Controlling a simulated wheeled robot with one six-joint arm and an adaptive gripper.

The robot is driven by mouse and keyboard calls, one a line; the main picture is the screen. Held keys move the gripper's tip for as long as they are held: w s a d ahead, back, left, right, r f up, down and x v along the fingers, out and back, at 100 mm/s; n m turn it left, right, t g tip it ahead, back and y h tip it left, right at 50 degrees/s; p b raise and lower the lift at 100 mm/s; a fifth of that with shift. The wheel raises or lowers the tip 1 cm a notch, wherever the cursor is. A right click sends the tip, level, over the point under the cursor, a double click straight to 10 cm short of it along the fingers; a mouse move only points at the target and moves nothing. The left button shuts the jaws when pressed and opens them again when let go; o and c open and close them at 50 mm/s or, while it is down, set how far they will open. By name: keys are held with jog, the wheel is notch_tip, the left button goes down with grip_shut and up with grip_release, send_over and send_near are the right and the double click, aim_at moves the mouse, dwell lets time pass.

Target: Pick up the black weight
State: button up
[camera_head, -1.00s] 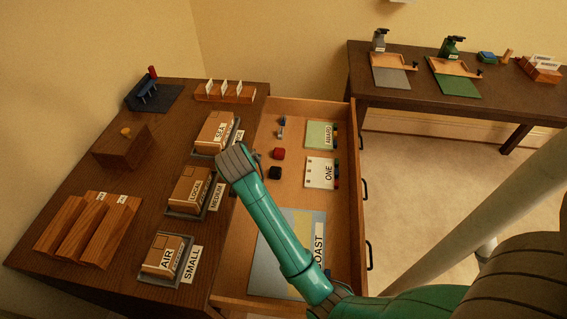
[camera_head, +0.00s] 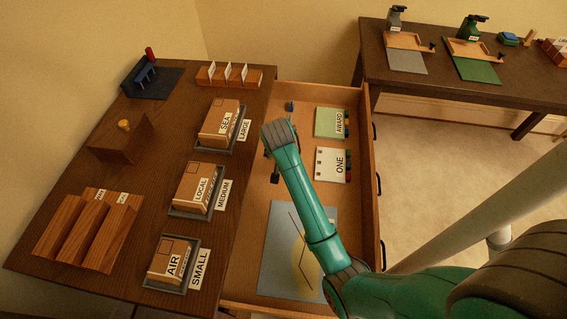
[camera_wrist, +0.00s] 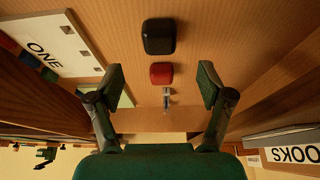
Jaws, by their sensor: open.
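The black weight (camera_wrist: 159,36) is a small dark block with rounded edges. It lies on the wooden drawer floor, in the upper middle of the wrist view. My gripper (camera_wrist: 160,83) is open and empty. Its two fingers stand apart on either side of the red block's column in the picture, with the black weight beyond the tips.
The open drawer (camera_head: 228,292) also holds a card marked ONE (camera_head: 325,170), a green AWARD card (camera_head: 326,116) and a blue-grey map sheet (camera_head: 322,220). The desk (camera_head: 150,218) with boxes in trays is left of the drawer. A second table (camera_head: 390,85) stands at the back right.

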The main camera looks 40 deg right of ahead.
jog(key=shift+x, duration=3.95)
jog(key=shift+c, duration=0.2)
grip_shut()
